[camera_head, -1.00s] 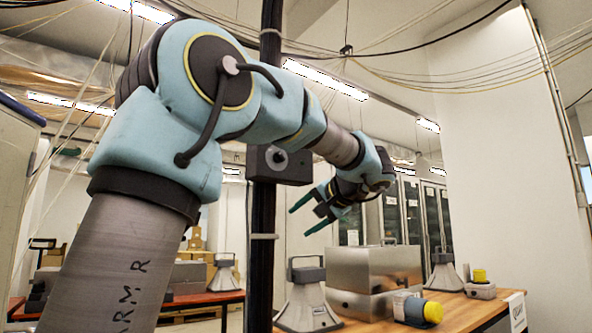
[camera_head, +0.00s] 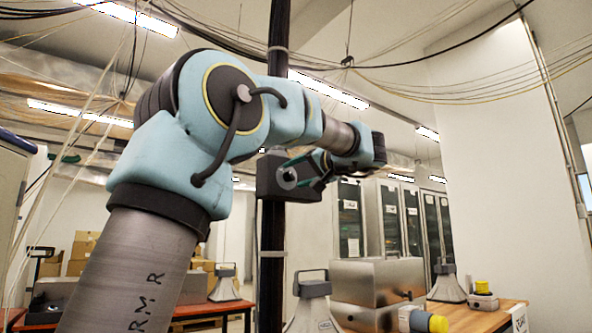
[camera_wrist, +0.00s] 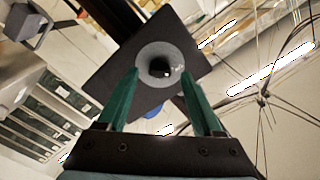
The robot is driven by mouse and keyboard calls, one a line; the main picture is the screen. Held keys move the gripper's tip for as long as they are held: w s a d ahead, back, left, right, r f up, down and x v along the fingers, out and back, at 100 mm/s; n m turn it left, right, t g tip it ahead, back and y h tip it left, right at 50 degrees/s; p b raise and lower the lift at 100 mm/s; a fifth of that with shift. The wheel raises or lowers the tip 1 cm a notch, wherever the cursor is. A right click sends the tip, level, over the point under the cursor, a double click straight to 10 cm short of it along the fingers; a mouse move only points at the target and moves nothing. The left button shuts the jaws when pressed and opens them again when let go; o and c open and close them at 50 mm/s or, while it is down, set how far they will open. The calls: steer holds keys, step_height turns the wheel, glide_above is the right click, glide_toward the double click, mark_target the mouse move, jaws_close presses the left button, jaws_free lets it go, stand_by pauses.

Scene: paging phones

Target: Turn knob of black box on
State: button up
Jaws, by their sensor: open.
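The black box (camera_head: 310,190) is mounted on a dark vertical pole. Its round knob (camera_head: 287,178) has a grey ring and a dark centre and faces me. In the wrist view the box (camera_wrist: 117,57) appears tilted, with the knob (camera_wrist: 160,68) near the middle. My gripper (camera_wrist: 160,75) has two green fingers, spread apart and empty, one on each side of the knob. In the head view my gripper (camera_head: 297,167) overlaps the box and partly covers it. I cannot tell whether the fingers touch the knob.
The pole (camera_head: 272,240) runs from top to bottom behind my arm. Cables hang overhead.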

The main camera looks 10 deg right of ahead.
steer(key=shift+w+a, duration=0.25)
steer(key=shift+w, duration=0.25)
jaws_close()
stand_by(0.3)
